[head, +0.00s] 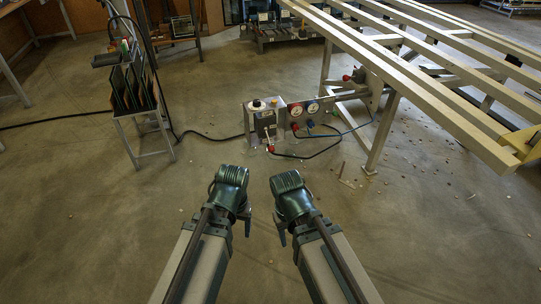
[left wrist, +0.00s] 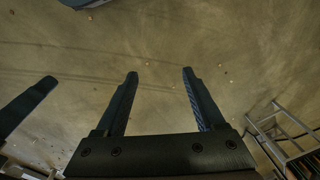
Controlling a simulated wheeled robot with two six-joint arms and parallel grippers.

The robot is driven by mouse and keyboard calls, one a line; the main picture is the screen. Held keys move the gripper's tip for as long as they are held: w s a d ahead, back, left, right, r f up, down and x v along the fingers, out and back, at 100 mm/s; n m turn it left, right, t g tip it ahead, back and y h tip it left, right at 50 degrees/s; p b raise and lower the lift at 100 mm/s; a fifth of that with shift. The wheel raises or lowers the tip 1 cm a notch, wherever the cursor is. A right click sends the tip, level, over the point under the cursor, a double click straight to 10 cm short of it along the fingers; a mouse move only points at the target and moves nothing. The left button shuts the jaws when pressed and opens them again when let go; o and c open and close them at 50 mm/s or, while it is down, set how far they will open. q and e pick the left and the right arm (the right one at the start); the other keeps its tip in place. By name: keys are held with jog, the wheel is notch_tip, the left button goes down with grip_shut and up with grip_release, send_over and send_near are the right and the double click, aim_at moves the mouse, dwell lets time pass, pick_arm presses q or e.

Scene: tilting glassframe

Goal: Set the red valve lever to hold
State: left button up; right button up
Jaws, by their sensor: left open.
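My left gripper (head: 247,226) is well short of the unit. Its fingers are apart and empty in the left wrist view (left wrist: 160,85). My right gripper (head: 281,231) is beside it, jaws mostly hidden.
A large tilting slatted frame (head: 440,105) on metal legs fills the upper right. A stand with dark panels (head: 135,95) is at the left. A dark hose and blue line run from the valve unit. The concrete floor between my grippers and the unit is mostly clear.

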pick_arm(q)
jog(key=w+a+f+n+t+b, duration=0.1)
jog(key=w+a+f+b, duration=0.2)
jog(key=f+b, duration=0.75)
jog(key=w+a+f+n+b, duration=0.1)
jog(key=w+a+f+b, duration=0.15)
jog(key=f+b, duration=0.75)
jog(key=w+a+f+n+t+y+b, duration=0.3)
jog(key=w+a+f+t+y+b, duration=0.1)
jog(key=w+f+b, duration=0.6)
jog(key=w+d+r+n+t+y+b, duration=0.1)
jog(key=w+d+r+t, duration=0.15)
jog(key=w+r, duration=0.35)
jog(key=w+d+r+n+t+y+b, duration=0.1)
jog(key=w+d+r+t, duration=0.2)
jog(key=w, duration=0.6)
jog(key=w+d+r+m+t+h, duration=0.2)
jog(key=w+d+r+t+h, duration=0.15)
jog(key=d, duration=0.35)
jog(key=w+d+r+m+t+h, duration=0.1)
jog(key=w+d+r+t+h, duration=0.1)
jog(key=w+d+r+t, duration=0.45)
jog(key=w+f+g, duration=0.1)
jog(key=w+g, duration=0.1)
jog(key=w, duration=0.9)
jog(key=shift+w+d, duration=0.15)
jog(key=shift+d, duration=0.15)
